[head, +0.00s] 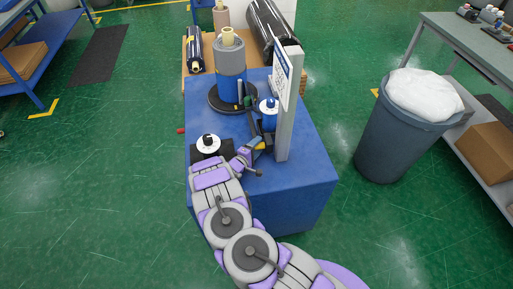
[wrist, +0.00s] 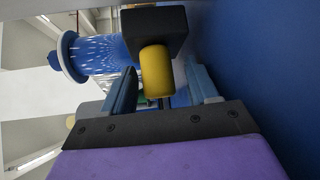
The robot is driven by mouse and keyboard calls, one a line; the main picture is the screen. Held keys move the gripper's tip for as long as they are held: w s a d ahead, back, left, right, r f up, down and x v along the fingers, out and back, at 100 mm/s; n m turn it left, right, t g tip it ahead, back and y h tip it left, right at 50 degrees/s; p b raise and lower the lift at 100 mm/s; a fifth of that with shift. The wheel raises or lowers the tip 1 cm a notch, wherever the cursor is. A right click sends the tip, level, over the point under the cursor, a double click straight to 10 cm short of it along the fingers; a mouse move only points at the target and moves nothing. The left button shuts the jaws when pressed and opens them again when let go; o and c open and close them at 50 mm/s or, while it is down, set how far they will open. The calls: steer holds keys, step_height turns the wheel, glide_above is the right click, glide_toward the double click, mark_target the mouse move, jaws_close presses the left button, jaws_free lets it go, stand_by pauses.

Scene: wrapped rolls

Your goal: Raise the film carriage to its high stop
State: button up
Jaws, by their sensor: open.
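The film carriage (head: 268,125) is low on the grey mast (head: 290,105), with a blue film roll (head: 268,107) on it. In the wrist view its black block (wrist: 155,30) carries a yellow knob-like handle (wrist: 157,68), and the blue film roll (wrist: 100,53) shows at upper left. My gripper (head: 258,149) is low beside the mast at the carriage. In the wrist view my gripper (wrist: 162,85) is open, with one finger on each side of the yellow handle's lower end. Gaps show beside the handle, and I see no grip on it.
A blue-and-grey wrapped roll (head: 231,75) stands on a black turntable (head: 214,97) on the blue base (head: 310,185). A black box with a white dial (head: 208,142) sits near my arm. A sign (head: 282,78) hangs on the mast. A grey bin (head: 400,145) stands right on open green floor.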

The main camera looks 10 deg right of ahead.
steer(key=shift+w+a, duration=0.1)
steer(key=shift+a, duration=0.05)
steer(key=shift+c, duration=0.4)
jaws_close()
